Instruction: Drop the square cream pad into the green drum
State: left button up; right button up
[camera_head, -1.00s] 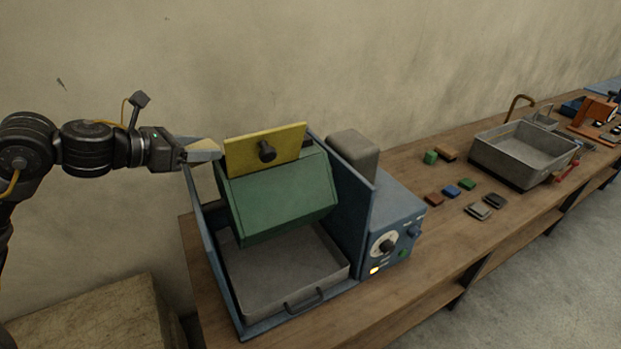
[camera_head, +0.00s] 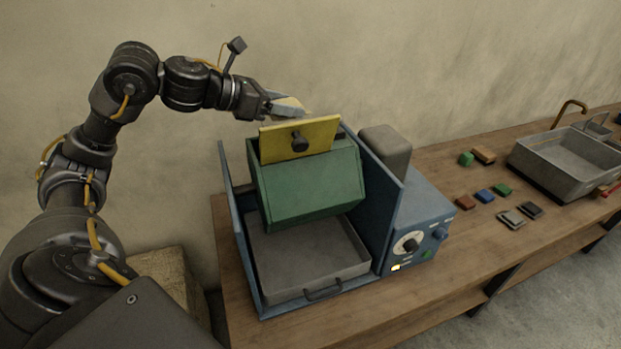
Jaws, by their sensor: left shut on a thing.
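The cream pad (camera_head: 290,103) is held in my left gripper (camera_head: 272,105), which is shut on it. The pad is above and behind the yellow lid of the drum, which hides part of it from view. The green drum (camera_head: 310,188) sits tilted in a blue frame (camera_head: 384,226). Its yellow lid (camera_head: 322,139) with a black knob stands up at the top front. The drum's opening is hidden behind the lid. My right gripper is not in view.
A grey tray (camera_head: 265,272) lies under the drum. The blue control box (camera_head: 428,212) stands to its right, with a grey motor housing (camera_head: 386,148) behind. Several small coloured blocks (camera_head: 485,195) and a grey basin (camera_head: 562,160) are farther right on the wooden bench (camera_head: 440,165).

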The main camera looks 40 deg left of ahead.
pick_arm(q)
notch_tip(320, 180, down, 4)
jog(key=shift+r+b, duration=0.1)
jog(key=shift+b, duration=1.05)
jog(key=o, duration=1.1)
jog(key=shift+s+a, duration=0.2)
jog(key=b, duration=0.8)
send_near(282, 121)
jog(key=shift+w+a+f, duration=0.35)
jog(key=shift+w+a, duration=0.2)
jog(key=shift+a, duration=0.05)
jog(key=shift+w+a+f, duration=0.35)
jog(key=shift+w+a, duration=0.2)
jog(key=shift+a, duration=0.05)
